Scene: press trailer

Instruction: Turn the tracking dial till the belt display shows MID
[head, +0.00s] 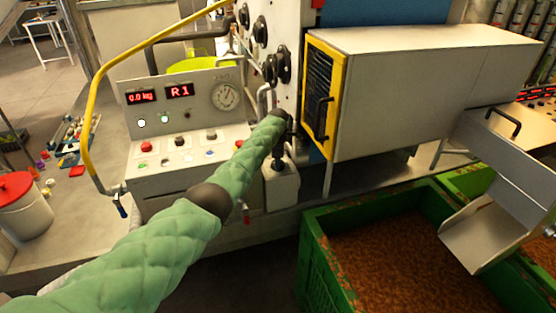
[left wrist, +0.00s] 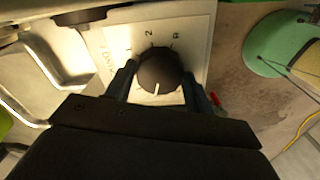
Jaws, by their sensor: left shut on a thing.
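The belt display (head: 180,91) on the slanted control panel reads R1 in red. A round black dial (left wrist: 158,68) with a white pointer line sits on a pale plate marked with numerals in the left wrist view. The pointer faces the gripper's side of the picture, away from the numerals. My left gripper (left wrist: 160,88) is shut on the dial, one finger on each side. My right gripper is not in view.
Coloured buttons line the panel. A yellow-framed housing (head: 420,85) and a green crate (head: 312,255) stand to the right.

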